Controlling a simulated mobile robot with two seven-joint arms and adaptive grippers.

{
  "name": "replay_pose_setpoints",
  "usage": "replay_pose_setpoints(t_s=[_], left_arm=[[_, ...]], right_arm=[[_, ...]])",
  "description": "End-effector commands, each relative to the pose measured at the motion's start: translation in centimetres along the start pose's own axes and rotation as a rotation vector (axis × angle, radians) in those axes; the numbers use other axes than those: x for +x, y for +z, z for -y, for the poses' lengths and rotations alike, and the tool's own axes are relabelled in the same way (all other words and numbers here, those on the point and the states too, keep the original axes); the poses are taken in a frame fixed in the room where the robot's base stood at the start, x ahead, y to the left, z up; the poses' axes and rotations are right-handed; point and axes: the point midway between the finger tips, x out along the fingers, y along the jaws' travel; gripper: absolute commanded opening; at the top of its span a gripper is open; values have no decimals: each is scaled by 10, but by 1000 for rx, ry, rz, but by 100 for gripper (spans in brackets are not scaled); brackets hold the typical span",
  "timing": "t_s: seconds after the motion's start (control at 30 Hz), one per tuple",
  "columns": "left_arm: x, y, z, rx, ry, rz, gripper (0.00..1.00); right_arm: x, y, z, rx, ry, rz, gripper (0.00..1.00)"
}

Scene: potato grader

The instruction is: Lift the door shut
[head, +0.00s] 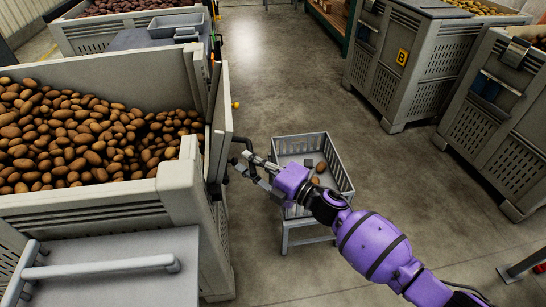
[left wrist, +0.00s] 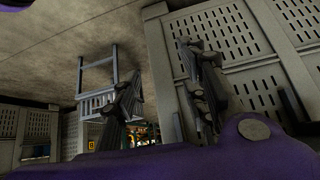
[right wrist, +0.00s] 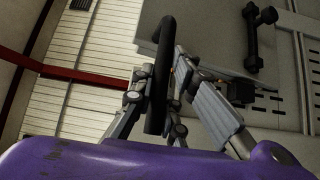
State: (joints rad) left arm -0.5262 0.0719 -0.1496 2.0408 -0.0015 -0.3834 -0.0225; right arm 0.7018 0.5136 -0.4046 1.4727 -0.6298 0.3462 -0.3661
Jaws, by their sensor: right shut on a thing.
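The door (head: 222,120) is a pale grey panel on the right side of the large potato bin (head: 178,200) in the head view. It stands roughly upright; whether it is fully closed I cannot tell. A black bar handle (right wrist: 161,70) sits on it, and my right gripper (head: 252,165) is shut on this handle. In the right wrist view the handle passes between the fingers. My left gripper (left wrist: 163,90) shows only in its own wrist view. Its fingers are apart, with nothing between them, near a slotted grey wall (left wrist: 250,60).
A grey crate (head: 345,180) holding a few potatoes stands on a low stand right of the door, close under my right arm. More large bins (head: 430,65) stand at the right. The concrete floor (head: 290,80) between is open. A grey rail (head: 105,268) is at lower left.

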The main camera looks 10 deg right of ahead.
Motion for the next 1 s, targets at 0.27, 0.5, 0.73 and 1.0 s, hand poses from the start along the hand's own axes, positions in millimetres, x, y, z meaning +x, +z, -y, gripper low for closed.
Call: replay_pose_setpoints(t_s=[0.27,0.5,0.73,1.0], left_arm=[[-21,-6,5,-11,-9,6,40],[-22,-11,4,-13,-7,-2,40],[-22,-13,4,-13,-6,-5,40],[-22,-14,3,-13,-6,-7,40]], right_arm=[[32,-26,-24,-30,-6,-2,0],[39,-34,-22,-29,-9,-1,0],[39,-35,-21,-28,-10,0,0],[39,-35,-20,-27,-12,0,28]])
